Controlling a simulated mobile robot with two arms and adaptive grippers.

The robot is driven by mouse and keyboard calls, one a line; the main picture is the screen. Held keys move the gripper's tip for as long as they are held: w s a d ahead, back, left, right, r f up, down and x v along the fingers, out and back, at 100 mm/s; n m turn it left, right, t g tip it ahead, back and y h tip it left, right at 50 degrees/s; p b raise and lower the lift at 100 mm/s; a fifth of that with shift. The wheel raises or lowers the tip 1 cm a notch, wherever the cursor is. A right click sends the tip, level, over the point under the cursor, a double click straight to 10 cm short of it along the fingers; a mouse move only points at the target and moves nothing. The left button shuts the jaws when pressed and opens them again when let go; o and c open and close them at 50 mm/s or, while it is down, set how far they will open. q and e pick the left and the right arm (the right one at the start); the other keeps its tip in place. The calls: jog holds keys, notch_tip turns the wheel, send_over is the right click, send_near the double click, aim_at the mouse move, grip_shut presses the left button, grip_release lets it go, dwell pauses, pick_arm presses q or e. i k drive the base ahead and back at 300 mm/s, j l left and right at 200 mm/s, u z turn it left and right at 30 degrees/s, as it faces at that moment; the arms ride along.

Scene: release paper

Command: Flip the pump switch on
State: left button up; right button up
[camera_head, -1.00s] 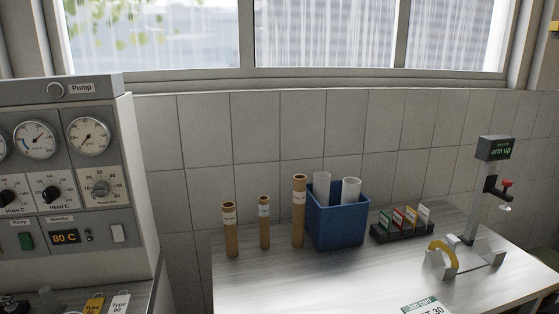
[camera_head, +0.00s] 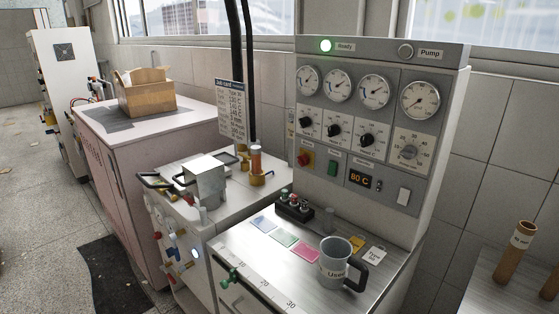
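The grey control panel (camera_head: 385,130) stands right of centre. A green switch (camera_head: 332,168) sits on its lower row, between a red knob (camera_head: 305,158) and the orange 80 C display (camera_head: 360,179). A small label above the green switch reads Pump in the earlier frame. A white rocker switch (camera_head: 403,197) is at the panel's lower right; its position cannot be told. The Pump lamp (camera_head: 405,51) at the top is unlit, while the Ready lamp (camera_head: 326,45) glows green. Neither gripper is in view.
A grey mug (camera_head: 333,264) and colored cards (camera_head: 284,238) are on the metal worktop (camera_head: 262,268) below the panel. A dark block with small knobs (camera_head: 294,207) stands near the panel's left foot. A box (camera_head: 146,95) sits on the left cabinet. Floor is open at far left.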

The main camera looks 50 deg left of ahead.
aim_at(333, 167)
jog(key=u, duration=1.2)
